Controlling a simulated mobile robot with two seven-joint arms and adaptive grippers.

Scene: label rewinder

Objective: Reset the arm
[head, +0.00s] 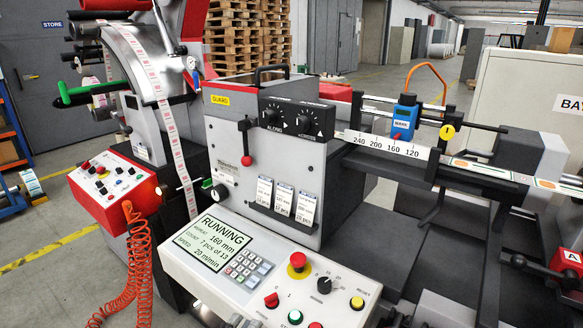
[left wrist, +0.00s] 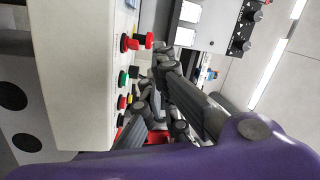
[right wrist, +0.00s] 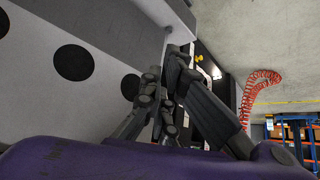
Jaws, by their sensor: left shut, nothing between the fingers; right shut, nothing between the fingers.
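My left gripper (left wrist: 160,68) shows in the left wrist view with its dark fingers together and nothing between them. It is beside the light control panel (left wrist: 75,70) with its red, green and yellow buttons, apart from them as far as I can tell. Grey finger parts (head: 238,321) show at the bottom edge of the head view, in front of the panel. My right gripper (right wrist: 166,62) shows in the right wrist view, shut and empty, beside a pale machine side (right wrist: 70,95) with dark round spots. I cannot make it out in the head view.
The label rewinder's control panel (head: 262,270) reads RUNNING. A red control box (head: 112,185) with a coiled red hose (head: 138,265) stands left. The grey GUARD housing (head: 230,130) rises behind the panel. A ruler rail (head: 385,147) runs right. Free floor (head: 50,220) shows at the left.

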